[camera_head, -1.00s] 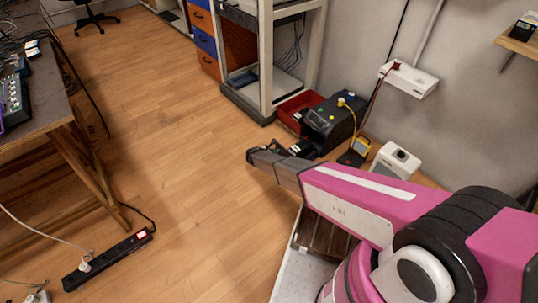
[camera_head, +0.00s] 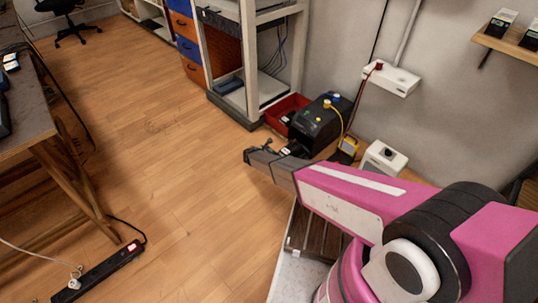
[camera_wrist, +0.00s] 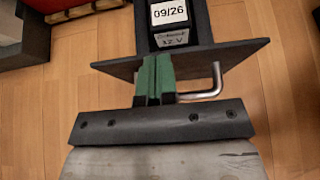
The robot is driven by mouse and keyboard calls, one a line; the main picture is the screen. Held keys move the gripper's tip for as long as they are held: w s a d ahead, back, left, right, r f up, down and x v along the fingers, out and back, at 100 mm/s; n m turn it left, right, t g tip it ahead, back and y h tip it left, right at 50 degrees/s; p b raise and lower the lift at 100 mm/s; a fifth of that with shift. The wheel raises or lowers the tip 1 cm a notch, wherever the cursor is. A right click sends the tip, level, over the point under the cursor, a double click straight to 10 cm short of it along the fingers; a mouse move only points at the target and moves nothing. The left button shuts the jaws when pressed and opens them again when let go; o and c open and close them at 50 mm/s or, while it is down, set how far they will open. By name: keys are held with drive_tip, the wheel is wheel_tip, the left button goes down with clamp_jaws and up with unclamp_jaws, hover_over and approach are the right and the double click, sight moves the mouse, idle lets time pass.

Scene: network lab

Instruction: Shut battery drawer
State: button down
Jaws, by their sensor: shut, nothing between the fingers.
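The black battery unit (camera_head: 318,124) stands on the floor against the wall in the head view. Its drawer is out towards my gripper (camera_head: 250,157). In the wrist view the drawer's dark front panel (camera_wrist: 232,58) lies across the upper middle, with a bent metal handle (camera_wrist: 215,82) on its near face. Behind the panel sits a dark battery (camera_wrist: 171,22) labelled "09/26" and "12 V". My gripper's green fingers (camera_wrist: 153,80) are shut and empty, beside the handle's left end and at the panel. Whether they touch the panel I cannot tell.
A red bin (camera_head: 286,110) stands left of the unit, near a rack frame (camera_head: 250,70). A power strip (camera_head: 100,272) lies on the floor at left. The wooden floor between is clear.

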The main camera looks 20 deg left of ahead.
drive_tip(key=w+d, duration=0.3)
drive_tip(key=w, duration=0.2)
drive_tip(key=w+d, duration=0.3)
drive_tip(key=w, duration=0.2)
drive_tip(key=w+d, duration=0.3)
drive_tip(key=w, duration=0.2)
drive_tip(key=shift+w+d, duration=0.1)
drive_tip(key=shift+w, duration=0.25)
